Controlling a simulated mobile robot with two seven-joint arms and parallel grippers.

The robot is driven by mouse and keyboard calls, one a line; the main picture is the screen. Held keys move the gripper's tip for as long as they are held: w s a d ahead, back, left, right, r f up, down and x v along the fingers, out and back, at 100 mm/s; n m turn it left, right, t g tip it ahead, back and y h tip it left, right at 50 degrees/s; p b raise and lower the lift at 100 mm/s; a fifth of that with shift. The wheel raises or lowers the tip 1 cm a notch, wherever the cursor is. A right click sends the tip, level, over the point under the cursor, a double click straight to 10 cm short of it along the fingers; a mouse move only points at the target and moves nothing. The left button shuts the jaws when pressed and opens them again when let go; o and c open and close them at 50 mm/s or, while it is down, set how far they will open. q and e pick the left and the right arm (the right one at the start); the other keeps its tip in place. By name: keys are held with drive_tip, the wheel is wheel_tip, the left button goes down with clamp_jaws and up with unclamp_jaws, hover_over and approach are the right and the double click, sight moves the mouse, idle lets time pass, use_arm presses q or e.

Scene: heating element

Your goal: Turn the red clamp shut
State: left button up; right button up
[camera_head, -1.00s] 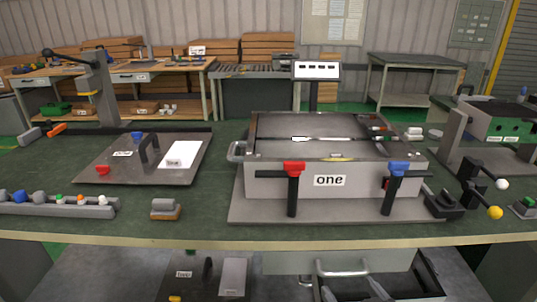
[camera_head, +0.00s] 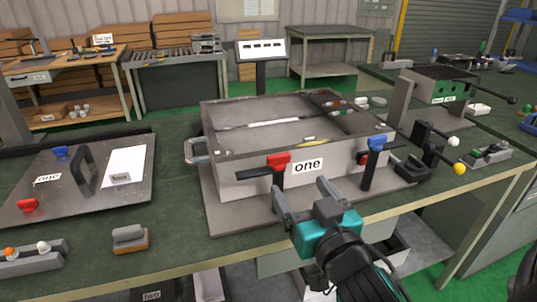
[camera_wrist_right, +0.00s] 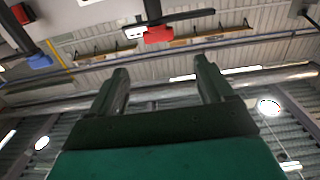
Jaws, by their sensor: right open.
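The red clamp (camera_head: 278,161) is on the front wall of the grey box (camera_head: 240,180) labelled "one", left of the label. Its black arm points left and a black post runs down below it. The blue clamp (camera_head: 377,143) is on the same wall to the right. My right gripper (camera_head: 302,187) is open and empty, in front of the box and just below the red clamp, apart from it. In the right wrist view the red clamp (camera_wrist_right: 158,34) shows beyond the open fingers (camera_wrist_right: 162,76), with the blue clamp (camera_wrist_right: 38,60) at left. My left gripper is out of view.
A plate with a black handle (camera_head: 84,170) lies on the green table to the left. A small grey block (camera_head: 130,238) is near the front edge. Black levers with white and yellow knobs (camera_head: 459,168) stand right of the box.

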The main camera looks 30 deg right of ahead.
sight(280, 158)
drive_tip(key=x, duration=1.1)
drive_tip(key=shift+w, duration=0.3)
drive_tip(key=shift+w+d, duration=0.15)
drive_tip(key=shift+w, duration=0.25)
drive_tip(key=c, duration=1.4)
